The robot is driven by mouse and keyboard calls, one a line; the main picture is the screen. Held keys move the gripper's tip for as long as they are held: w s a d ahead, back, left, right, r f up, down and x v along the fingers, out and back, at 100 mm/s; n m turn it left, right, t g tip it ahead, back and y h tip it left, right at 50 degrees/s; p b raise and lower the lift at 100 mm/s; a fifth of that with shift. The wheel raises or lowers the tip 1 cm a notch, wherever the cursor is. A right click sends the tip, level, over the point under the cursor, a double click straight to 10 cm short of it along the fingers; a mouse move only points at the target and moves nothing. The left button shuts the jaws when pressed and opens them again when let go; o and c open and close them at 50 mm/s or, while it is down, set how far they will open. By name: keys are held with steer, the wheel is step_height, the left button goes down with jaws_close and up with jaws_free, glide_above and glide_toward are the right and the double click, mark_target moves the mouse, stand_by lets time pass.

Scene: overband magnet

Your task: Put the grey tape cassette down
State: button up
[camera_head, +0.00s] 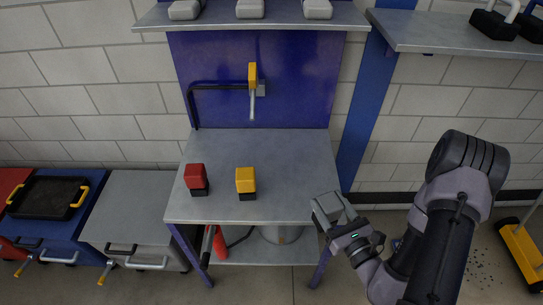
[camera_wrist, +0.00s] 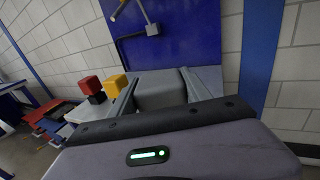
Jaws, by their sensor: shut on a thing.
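The grey tape cassette (camera_head: 326,207) is a boxy grey block held in my gripper (camera_head: 342,219). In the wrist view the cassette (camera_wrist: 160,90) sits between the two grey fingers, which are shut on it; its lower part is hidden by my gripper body. In the head view the cassette shows at the front right corner of the grey workbench top (camera_head: 277,170). I cannot tell whether it touches the bench.
A red block (camera_head: 195,174) and a yellow block (camera_head: 246,180), each on a black base, stand on the bench's left half. A yellow-headed jointed arm (camera_head: 253,78) hangs at the blue back panel. A black tray (camera_head: 47,197) lies far left. The bench's right half looks clear.

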steer(key=w+f+b, duration=0.1)
steer(key=w+f, duration=0.1)
steer(key=w, duration=0.5)
steer(key=w+f+b, duration=0.2)
steer(key=w+f, duration=0.1)
steer(key=w, duration=0.5)
steer(key=shift+w+a+f, duration=0.2)
steer(key=shift+w+a, duration=0.05)
steer(key=shift+a, duration=0.2)
steer(key=o, duration=1.6)
steer(key=shift+r, duration=0.1)
